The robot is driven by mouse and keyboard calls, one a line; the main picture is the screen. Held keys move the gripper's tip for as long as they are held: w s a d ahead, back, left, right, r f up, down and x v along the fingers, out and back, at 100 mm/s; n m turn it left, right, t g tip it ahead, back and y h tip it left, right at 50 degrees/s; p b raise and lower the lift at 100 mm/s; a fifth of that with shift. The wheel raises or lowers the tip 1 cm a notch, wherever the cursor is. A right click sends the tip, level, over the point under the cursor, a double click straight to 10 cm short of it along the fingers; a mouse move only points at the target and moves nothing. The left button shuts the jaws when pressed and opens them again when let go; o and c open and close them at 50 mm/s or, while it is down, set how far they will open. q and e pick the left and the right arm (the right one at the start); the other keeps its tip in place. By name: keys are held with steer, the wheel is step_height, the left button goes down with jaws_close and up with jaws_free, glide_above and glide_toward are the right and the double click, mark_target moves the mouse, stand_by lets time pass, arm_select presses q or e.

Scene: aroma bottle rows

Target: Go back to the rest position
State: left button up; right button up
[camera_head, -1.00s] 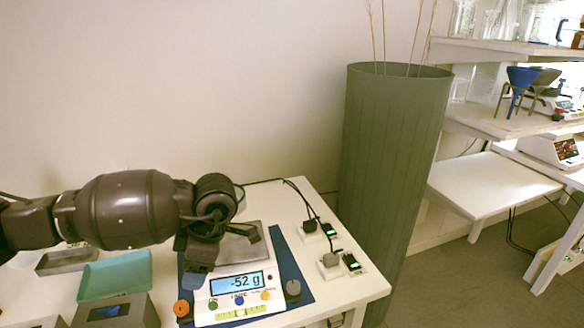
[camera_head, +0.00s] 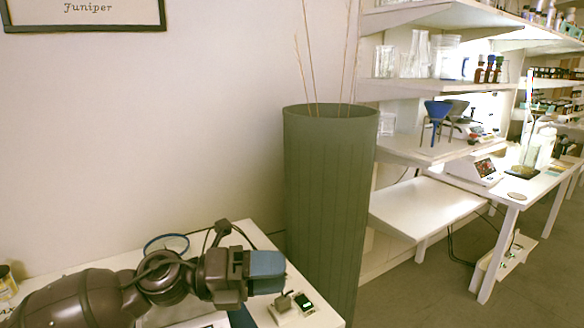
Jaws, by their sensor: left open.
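My left arm comes in at the bottom left, and its left gripper (camera_head: 266,272) points right over the white table (camera_head: 262,240). The gripper is open, with nothing seen in it; its blue-grey fingers show from the side, so the gap between them is hard to see. Only a strip of the scale (camera_head: 212,322) shows at the bottom edge, under my arm, and its display is out of view. My right gripper is not in view.
Shelves with glassware (camera_head: 418,55) and a blue funnel (camera_head: 437,110) are at the right. Grey floor (camera_head: 420,290) is clear.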

arm_select(q)
steer(key=w+a+f+n+t+y+p, duration=0.1)
steer(key=w+a+n+t, duration=0.15)
steer(key=n+t, duration=0.45)
steer(key=w+a+f+n+t+y, duration=0.1)
steer(key=a+n+t, duration=0.2)
steer(key=n+t, duration=0.5)
steer(key=s+a+f+n+y, duration=0.2)
steer(key=a+f+n+y, duration=0.65)
steer(key=f+n, duration=0.4)
steer(key=s+a+f+n+g+y+p, duration=0.1)
steer(key=s+a+f+n+g+y, duration=0.1)
steer(key=s+a+f+n, duration=0.3)
steer(key=s+a+f+n+g+y+p, duration=0.1)
steer(key=s+a+f+n+g+y, duration=0.2)
steer(key=s+f, duration=0.9)
steer(key=s+a+n+y, duration=0.2)
steer(key=s+n, duration=0.1)
steer(key=s, duration=0.5)
steer(key=shift+f+g+p, duration=0.3)
steer(key=shift+f+p, duration=0.05)
steer(key=shift+f, duration=0.05)
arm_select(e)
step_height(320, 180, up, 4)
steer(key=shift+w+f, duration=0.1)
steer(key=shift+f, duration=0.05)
